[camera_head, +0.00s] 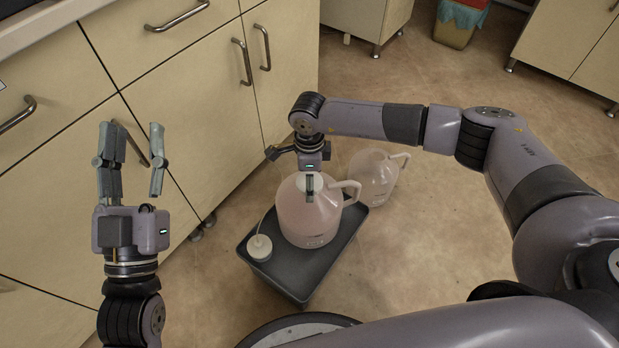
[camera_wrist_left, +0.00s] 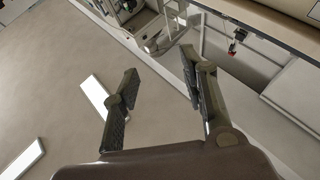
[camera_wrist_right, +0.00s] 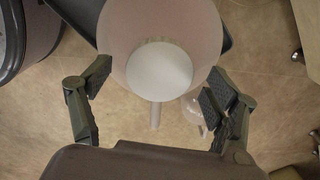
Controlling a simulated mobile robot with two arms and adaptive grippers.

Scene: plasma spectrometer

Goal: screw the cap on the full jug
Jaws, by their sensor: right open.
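A large translucent jug with pinkish contents (camera_head: 297,218) stands upright in a dark grey tray (camera_head: 290,272) on the floor. A round white cap (camera_wrist_right: 160,70) covers its mouth in the right wrist view; whether it is screwed tight cannot be told. A white cap with a tube (camera_head: 260,247) lies in the tray left of the jug. My right gripper (camera_head: 311,185) is open above the jug top, its fingers on either side of the white cap, apart from it (camera_wrist_right: 158,80). My left gripper (camera_head: 131,130) is open and empty, raised before the cabinets.
A second translucent jug (camera_head: 374,177) stands on the floor behind the tray. Beige cabinets (camera_head: 200,100) with metal handles line the left. The floor right of the jugs is clear.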

